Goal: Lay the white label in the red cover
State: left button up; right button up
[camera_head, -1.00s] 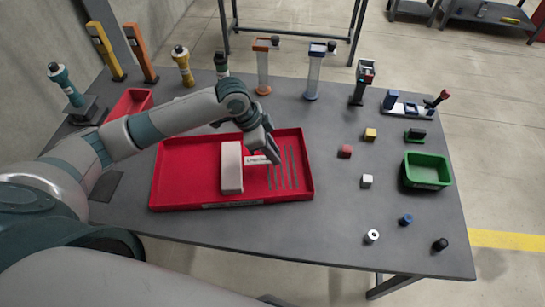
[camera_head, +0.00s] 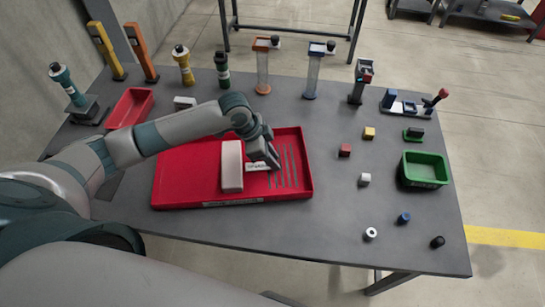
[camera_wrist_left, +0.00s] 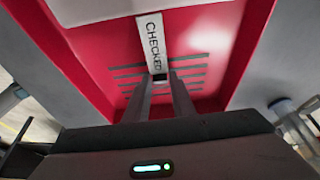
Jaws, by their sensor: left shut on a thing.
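The red cover (camera_head: 185,177) lies on the table as a wide shallow tray; it also fills much of the left wrist view (camera_wrist_left: 225,50). The white label (camera_head: 257,167), a small strip reading "CHECKED" in the left wrist view (camera_wrist_left: 153,38), is just over or on the cover's floor; I cannot tell if it touches. My left gripper (camera_head: 274,163) is shut on the label's near end, and its fingertips (camera_wrist_left: 160,84) show in the left wrist view. My right gripper is not in view.
A long pale block (camera_head: 231,168) stands in the cover, left of the label. Thin dark slots (camera_head: 288,165) run along the cover's floor on the right. A green bin (camera_head: 425,168) and several small blocks are farther right. A red bin (camera_head: 130,108) is at the back left.

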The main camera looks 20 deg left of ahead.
aim_at(258, 166)
pick_arm(q)
jog(key=shift+f, duration=0.15)
jog(key=o, duration=1)
jog(key=b+v, duration=0.2)
jog(key=v, duration=1)
jog(key=shift+r, duration=0.2)
jog(key=shift+r, duration=0.1)
